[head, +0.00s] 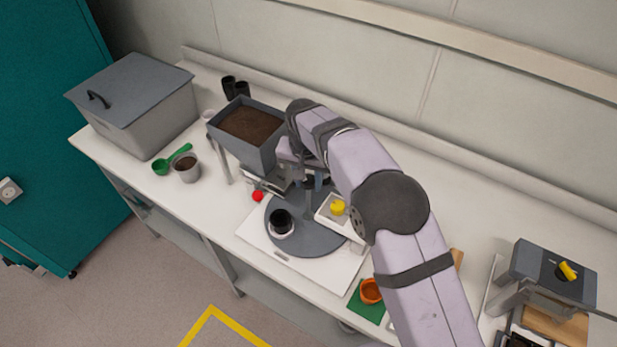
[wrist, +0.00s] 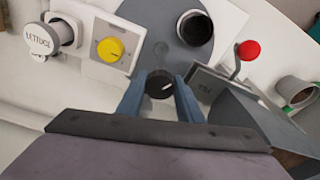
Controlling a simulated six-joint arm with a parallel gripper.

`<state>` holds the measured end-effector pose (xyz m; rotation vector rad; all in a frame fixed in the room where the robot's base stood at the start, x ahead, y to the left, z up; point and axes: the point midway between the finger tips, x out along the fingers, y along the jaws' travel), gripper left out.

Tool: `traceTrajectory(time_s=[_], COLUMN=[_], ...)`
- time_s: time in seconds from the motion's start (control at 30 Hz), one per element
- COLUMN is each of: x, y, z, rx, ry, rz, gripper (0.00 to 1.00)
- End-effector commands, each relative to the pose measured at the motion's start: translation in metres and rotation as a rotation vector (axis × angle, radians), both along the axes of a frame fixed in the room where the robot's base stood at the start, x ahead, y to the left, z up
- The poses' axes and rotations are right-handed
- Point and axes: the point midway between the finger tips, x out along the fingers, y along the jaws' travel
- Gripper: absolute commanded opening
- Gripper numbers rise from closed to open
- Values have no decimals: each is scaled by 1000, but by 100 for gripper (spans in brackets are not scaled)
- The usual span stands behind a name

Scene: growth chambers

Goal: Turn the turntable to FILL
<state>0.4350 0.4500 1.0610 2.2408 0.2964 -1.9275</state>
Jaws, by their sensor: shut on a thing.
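The turntable (head: 305,239) is a grey disc on a white base plate, and part of it shows in the wrist view (wrist: 160,55). A cup with a black inside (head: 281,222) stands on the disc's front left; it also shows in the wrist view (wrist: 196,28). My gripper (wrist: 160,88) is shut on a round black knob (wrist: 160,82) with a white mark, one blue finger on each side. In the head view my arm hides part of the disc, and the gripper (head: 313,180) is partly hidden.
A soil hopper (head: 249,124) stands behind the disc, with a red ball-ended lever (head: 257,196) near it. A white panel with a yellow knob (wrist: 110,48) and a jar marked LETTUCE (wrist: 42,44) are beside the disc. A grey bin (head: 150,110) is far left.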

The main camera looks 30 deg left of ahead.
Motion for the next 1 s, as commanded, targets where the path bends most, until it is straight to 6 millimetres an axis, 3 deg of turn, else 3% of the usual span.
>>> traceTrajectory(time_s=[0.17, 0.53, 1.0], x=[-1, 0, 0], y=[0, 0, 0], z=[0, 0, 0], rx=[-2, -1, -2], ry=[2, 1, 1], rz=[-92, -470, -537], gripper=[20, 20, 20])
